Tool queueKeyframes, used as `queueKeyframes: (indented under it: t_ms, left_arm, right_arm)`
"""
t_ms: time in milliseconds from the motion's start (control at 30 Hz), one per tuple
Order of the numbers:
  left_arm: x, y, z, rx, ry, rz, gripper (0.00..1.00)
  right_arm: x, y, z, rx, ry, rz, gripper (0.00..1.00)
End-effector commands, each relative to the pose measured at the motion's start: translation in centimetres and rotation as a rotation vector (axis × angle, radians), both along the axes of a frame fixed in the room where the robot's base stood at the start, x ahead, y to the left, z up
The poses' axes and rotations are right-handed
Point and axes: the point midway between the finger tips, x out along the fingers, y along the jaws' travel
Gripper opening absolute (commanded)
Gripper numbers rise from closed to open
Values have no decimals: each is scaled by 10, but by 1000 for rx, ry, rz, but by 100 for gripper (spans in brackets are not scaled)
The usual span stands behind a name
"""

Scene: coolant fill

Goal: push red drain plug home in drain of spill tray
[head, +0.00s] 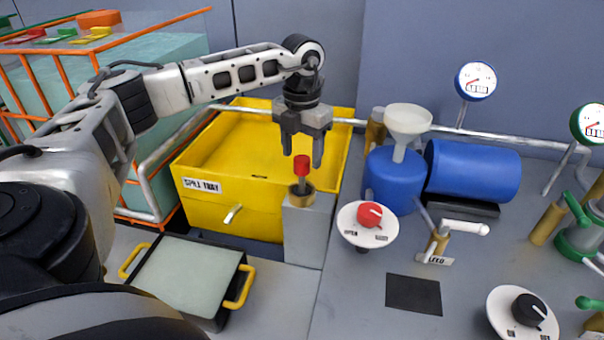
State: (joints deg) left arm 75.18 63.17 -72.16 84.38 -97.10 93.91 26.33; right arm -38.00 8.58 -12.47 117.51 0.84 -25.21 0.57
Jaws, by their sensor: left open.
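The yellow spill tray (235,210), labelled "SPILL TRAY", stands in the middle left of the head view. The red drain plug (302,164) stands upright at a brass-coloured ring (301,190) on top of a grey block (305,230) by the tray's front right corner. Its red head and a grey stem show above the ring. My left gripper (303,153) points down over the plug, its two fingers apart and nothing visibly held. The fingertips are near the height of the red head; contact cannot be told. My right gripper is out of view.
A blue container with a white funnel (407,121) and a blue drum (475,170) stand to the right. A red-knobbed dial (369,222) is close to the block. A yellow-handled tray (190,277) lies in front. A pipe (480,140) runs behind.

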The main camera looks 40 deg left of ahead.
Motion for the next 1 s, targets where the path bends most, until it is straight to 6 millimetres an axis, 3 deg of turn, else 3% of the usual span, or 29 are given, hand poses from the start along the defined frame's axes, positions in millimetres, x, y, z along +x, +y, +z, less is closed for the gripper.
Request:
queueKeyframes:
  t_ms: [200, 400, 800, 1000]
  left_arm:
    - [0, 0, -40, -1, 3, 0, 58]
    - [0, -1, -63, -1, 1, -1, 58]
    - [0, 0, -69, -1, 0, -1, 58]
    - [0, -1, -69, -1, 0, -1, 8]
  right_arm:
    - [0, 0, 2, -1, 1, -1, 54]
    - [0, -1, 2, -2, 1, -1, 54]
    - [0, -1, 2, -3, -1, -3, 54]
    - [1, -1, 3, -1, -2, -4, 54]
